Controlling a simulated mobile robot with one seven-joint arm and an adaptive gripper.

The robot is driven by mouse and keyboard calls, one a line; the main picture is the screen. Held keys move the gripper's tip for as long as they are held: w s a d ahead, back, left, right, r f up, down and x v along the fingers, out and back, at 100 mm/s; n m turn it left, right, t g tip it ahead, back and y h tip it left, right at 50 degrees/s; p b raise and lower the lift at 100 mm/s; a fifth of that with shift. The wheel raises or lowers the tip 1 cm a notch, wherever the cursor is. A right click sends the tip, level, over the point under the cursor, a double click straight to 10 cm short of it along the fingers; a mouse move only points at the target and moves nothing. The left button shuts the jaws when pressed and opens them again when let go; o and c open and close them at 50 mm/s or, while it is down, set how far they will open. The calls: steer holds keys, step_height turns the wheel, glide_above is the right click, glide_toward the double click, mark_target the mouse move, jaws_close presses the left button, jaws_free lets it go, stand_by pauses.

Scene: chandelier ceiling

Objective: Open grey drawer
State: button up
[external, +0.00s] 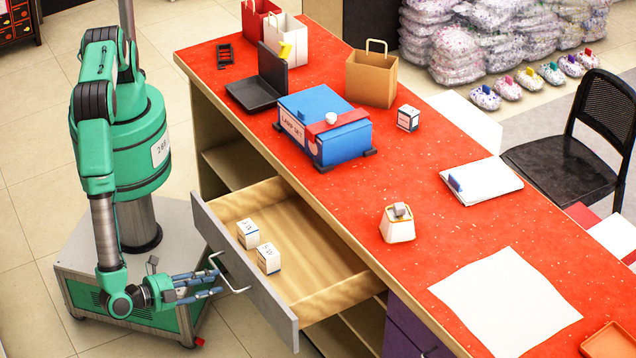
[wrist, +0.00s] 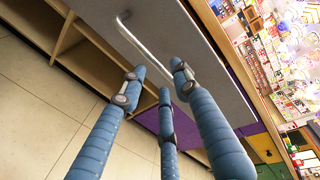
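The grey drawer (external: 245,275) under the red counter is pulled out, with its pale wooden inside showing. Its metal bar handle (external: 232,278) is on the grey front and also shows in the wrist view (wrist: 146,45). My gripper (external: 219,282) is in front of the drawer, its fingertips close to the handle. In the wrist view its blue fingers (wrist: 158,74) are spread apart, with the handle's lower end near the tips. Nothing is held. Whether a finger touches the handle, I cannot tell.
Two small white boxes (external: 248,234) (external: 268,258) sit inside the drawer. Purple drawers (external: 405,328) are to its right. On the red counter (external: 400,150) stand a blue box (external: 330,135), a laptop (external: 265,85) and bags. The tiled floor (external: 30,220) left of my base is clear.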

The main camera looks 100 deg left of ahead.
steer(key=v, duration=0.7)
steer(key=shift+s+d, duration=0.2)
steer(key=shift+s, duration=0.05)
stand_by(0.4)
steer(key=w+a+r+n+g, duration=0.25)
steer(key=w+a+r, duration=0.25)
steer(key=a+r, duration=0.3)
steer(key=w+a+r+n+g, duration=0.1)
steer(key=w+a+r+g, duration=0.4)
steer(key=r, duration=0.5)
steer(key=a+r+n+g+h, duration=0.2)
steer(key=a+r+h, duration=0.2)
steer(key=a+r, duration=1.2)
steer(key=s+a+r+n+h, duration=0.15)
steer(key=s+a+r, duration=0.3)
steer(key=a, duration=0.45)
steer(key=s+a+r+h, duration=0.3)
steer(key=a+r, duration=0.2)
steer(key=a, duration=0.3)
steer(key=s+a+r+n+t+h, duration=0.1)
steer(key=s+a+r+t, duration=0.1)
steer(key=s+a, duration=0.3)
steer(key=s+a+r+n+t+h, duration=0.1)
steer(key=s+a, duration=0.3)
steer(key=s, duration=0.5)
steer(key=shift+a+r+t, duration=0.4)
steer(key=shift+r+t, duration=0.15)
